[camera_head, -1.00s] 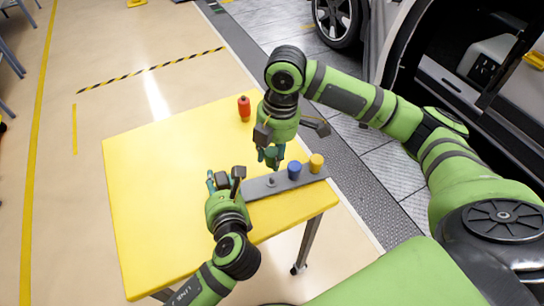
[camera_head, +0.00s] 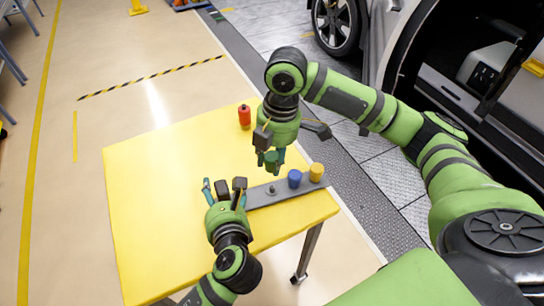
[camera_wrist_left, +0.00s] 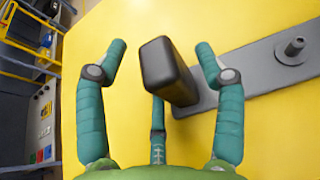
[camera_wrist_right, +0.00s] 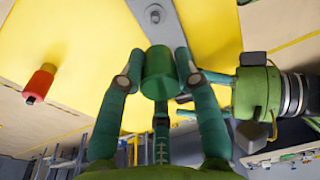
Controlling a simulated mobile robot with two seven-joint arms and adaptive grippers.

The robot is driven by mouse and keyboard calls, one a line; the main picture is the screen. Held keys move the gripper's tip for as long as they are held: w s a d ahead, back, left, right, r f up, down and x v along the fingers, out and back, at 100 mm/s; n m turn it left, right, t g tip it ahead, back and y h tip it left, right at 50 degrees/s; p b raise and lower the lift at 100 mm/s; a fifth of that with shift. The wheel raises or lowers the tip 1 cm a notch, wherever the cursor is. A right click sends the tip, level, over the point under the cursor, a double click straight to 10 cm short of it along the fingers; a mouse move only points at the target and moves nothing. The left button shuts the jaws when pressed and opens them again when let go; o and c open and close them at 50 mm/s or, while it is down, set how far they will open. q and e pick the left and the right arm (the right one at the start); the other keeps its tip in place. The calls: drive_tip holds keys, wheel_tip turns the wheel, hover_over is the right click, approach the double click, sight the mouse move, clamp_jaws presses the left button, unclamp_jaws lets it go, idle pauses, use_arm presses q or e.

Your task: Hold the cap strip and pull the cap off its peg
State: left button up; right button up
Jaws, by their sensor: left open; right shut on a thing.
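The grey cap strip (camera_head: 257,195) lies along the table's front edge, with a bare peg (camera_head: 271,189) showing in its middle part. The peg also shows in the left wrist view (camera_wrist_left: 290,50). My right gripper (camera_head: 270,160) is shut on the green cap (camera_wrist_right: 160,73), held above the strip and clear of the peg. My left gripper (camera_head: 226,190) is at the strip's left end. In the left wrist view its fingers (camera_wrist_left: 160,65) are open and spread on either side of a dark upright block (camera_wrist_left: 168,70) by the strip's end, with visible gaps.
A blue cap (camera_head: 295,178) and a yellow cap (camera_head: 316,172) stand on the strip's right part. A red bottle-like thing (camera_head: 244,116) stands at the back of the yellow table (camera_head: 160,200). The table's left half is clear. A car is beyond at the right.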

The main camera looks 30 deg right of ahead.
use_arm(q)
drive_tip(key=v, duration=1.1)
drive_tip(key=shift+s, duration=0.15)
drive_tip(key=shift+f, duration=0.1)
